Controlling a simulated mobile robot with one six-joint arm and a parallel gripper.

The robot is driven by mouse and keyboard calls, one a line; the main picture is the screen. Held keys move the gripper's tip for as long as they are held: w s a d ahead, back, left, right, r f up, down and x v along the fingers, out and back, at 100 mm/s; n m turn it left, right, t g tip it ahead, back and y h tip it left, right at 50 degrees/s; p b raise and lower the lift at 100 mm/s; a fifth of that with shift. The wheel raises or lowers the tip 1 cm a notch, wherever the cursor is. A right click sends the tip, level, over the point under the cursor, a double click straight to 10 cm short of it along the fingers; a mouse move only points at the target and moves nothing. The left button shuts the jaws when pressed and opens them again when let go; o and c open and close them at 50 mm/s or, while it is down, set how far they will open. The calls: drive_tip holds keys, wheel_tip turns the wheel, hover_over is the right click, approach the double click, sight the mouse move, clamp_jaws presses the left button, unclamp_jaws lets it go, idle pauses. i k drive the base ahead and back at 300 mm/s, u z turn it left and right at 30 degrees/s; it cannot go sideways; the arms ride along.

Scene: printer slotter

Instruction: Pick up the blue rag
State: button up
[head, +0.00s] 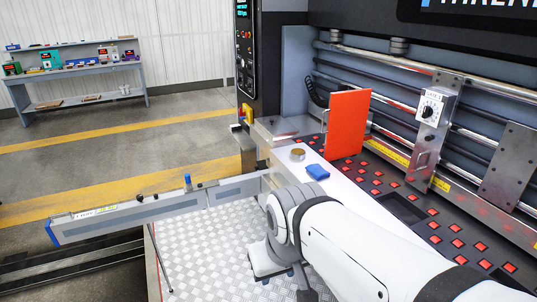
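The blue rag (317,172) lies as a small folded or crumpled piece on the pale flat ledge (340,192) along the front of the machine. It is near the middle of the head view, just beyond the bend of my white arm. My arm reaches in from the lower right and bends down left of the ledge, over the metal floor. Nothing visibly touches the rag.
A round tan-topped object (297,154) sits beside the rag on the ledge. An upright orange panel (347,124) stands behind it on the dark bed with red squares. A long grey rail (170,202) sticks out left. A shelf (75,70) stands far left.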

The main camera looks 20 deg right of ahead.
sight(315, 170)
drive_tip(key=u, duration=0.05)
drive_tip(key=i, duration=1.5)
drive_tip(key=z, duration=0.8)
drive_tip(key=i, duration=0.4)
drive_tip(key=z, duration=0.25)
drive_tip(key=k, duration=0.7)
drive_tip(key=z, duration=0.25)
drive_tip(key=i, duration=0.75)
drive_tip(key=u, duration=0.1)
